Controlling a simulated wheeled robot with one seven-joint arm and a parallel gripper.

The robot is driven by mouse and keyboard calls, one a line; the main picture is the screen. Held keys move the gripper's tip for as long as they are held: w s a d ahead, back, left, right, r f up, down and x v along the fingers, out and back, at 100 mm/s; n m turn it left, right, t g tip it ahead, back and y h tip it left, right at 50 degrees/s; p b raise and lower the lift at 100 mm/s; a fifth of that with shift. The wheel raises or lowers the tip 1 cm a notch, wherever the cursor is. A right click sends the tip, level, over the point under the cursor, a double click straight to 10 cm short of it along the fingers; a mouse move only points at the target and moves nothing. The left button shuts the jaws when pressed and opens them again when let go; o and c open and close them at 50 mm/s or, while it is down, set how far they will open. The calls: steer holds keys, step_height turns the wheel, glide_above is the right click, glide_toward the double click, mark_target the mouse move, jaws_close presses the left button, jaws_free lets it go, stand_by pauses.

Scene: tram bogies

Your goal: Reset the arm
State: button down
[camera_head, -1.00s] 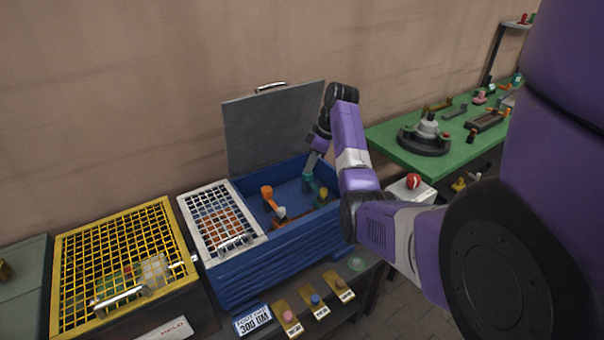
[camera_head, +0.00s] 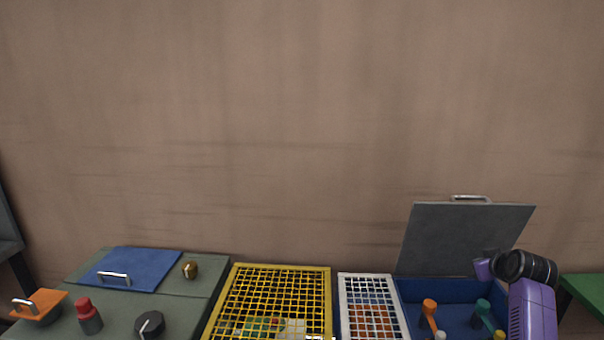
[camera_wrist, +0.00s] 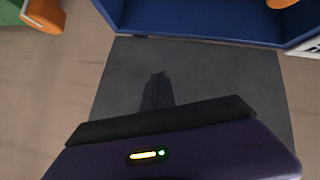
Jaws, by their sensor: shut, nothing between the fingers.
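In the wrist view my gripper (camera_wrist: 158,78) shows as a narrow dark shape beyond the purple hand, its fingers together with nothing between them. It is over the grey raised lid (camera_wrist: 220,85), apart from the bin contents. In the head view my purple arm (camera_head: 532,308) stands at the lower right, in front of the blue bin (camera_head: 408,287). Its fingertips cannot be made out there.
The blue bin's lid (camera_head: 465,238) stands open, with an orange-topped piece (camera_head: 429,308) and a teal-topped piece (camera_head: 482,312) inside. A white grid cover (camera_head: 344,300) and yellow grid cover (camera_head: 235,290) lie left. A green table (camera_head: 585,290) is at right.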

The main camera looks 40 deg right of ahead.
steer(key=w+a+f+t+h, duration=0.1)
steer(key=w+a+f+t, duration=0.1)
steer(key=a, duration=0.6)
steer(key=w+a+f+t+h, duration=0.1)
steer(key=w+a, duration=0.2)
steer(key=a, duration=0.4)
steer(key=s+a+t, duration=0.1)
steer(key=a, duration=0.5)
steer(key=a+t, duration=0.1)
steer(key=a, duration=0.6)
steer(key=s+a+t, duration=0.1)
steer(key=a+t, duration=0.1)
steer(key=a, duration=0.5)
steer(key=shift+s+a+r+y, duration=0.1)
steer(key=shift+s+r+y, duration=0.15)
steer(key=shift+s+y, duration=0.05)
steer(key=s+a+r+n+y, duration=0.1)
steer(key=s+a+n+y, duration=0.1)
steer(key=s+a, duration=0.5)
steer(key=s+a+n+y, duration=0.2)
steer(key=s+a+y, duration=0.3)
steer(key=a, duration=0.6)
steer(key=s+a+r+n+t+y, duration=0.1)
steer(key=s+a+n+y, duration=0.1)
steer(key=s+a, duration=0.6)
steer(key=shift+s+a+r+y, duration=0.35)
steer(key=shift+a+y, duration=0.35)
steer(key=shift+a, duration=0.4)
